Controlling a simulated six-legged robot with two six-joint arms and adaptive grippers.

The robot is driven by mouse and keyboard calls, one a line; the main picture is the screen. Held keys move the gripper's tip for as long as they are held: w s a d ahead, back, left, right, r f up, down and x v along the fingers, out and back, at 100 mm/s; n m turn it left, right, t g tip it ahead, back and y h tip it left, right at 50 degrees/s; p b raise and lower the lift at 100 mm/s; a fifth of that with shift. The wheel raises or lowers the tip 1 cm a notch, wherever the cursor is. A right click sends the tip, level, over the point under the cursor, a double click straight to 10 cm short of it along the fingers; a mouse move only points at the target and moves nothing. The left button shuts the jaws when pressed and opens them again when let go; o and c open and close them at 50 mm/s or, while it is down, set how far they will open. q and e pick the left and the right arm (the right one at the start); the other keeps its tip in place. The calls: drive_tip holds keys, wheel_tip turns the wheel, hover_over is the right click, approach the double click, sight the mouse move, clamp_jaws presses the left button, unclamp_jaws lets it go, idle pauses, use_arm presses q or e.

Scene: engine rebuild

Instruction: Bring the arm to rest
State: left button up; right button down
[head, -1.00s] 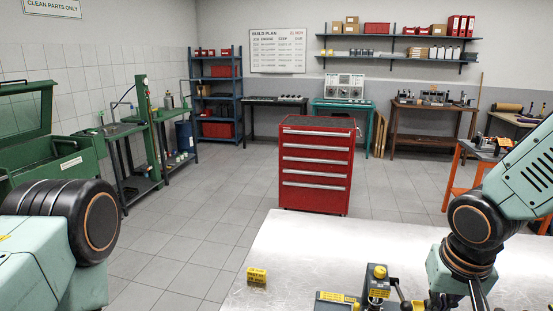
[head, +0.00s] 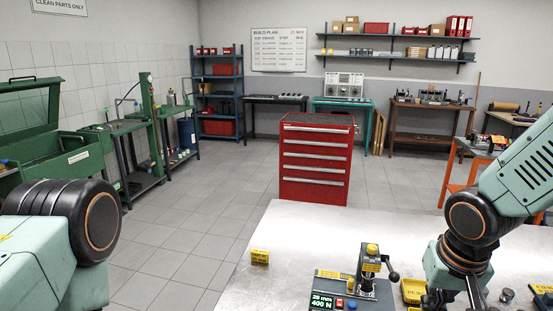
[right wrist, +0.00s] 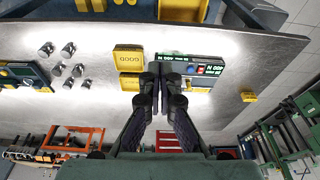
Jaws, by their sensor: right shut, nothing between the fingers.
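My right arm (head: 520,175) comes in from the right in the head view, bent down over the metal bench (head: 305,235). Its gripper is mostly cut off by the lower edge there. In the right wrist view my right gripper (right wrist: 164,82) is shut and empty, its fingers together in front of the bench top, between a yellow tray and the tester. I cannot tell its exact height above the bench. My left arm (head: 60,235) is folded at the lower left in the head view; its gripper is outside the picture.
A spring tester (head: 350,290) with a "400 N" display stands on the bench beside yellow trays (head: 414,290). A small yellow block (head: 260,257) is at the left edge. Several metal cylinders (right wrist: 68,50) lie on the bench. A red tool cabinet (head: 315,160) stands behind.

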drive_tip(key=w+a+f+n+t+y+b, duration=0.2)
drive_tip(key=w+a+f+t+b, duration=0.1)
drive_tip(key=a+f, duration=0.15)
drive_tip(key=s+f+b, duration=0.3)
drive_tip(key=f+b, duration=0.2)
drive_tip(key=f, duration=0.9)
drive_tip(key=s+d+f+g+h+b, duration=0.1)
drive_tip(key=s+f+g+b, duration=0.4)
drive_tip(key=s+f+b, duration=0.7)
drive_tip(key=s+f, duration=1.3)
drive_tip(key=f, duration=0.3)
drive_tip(key=shift+h, duration=0.3)
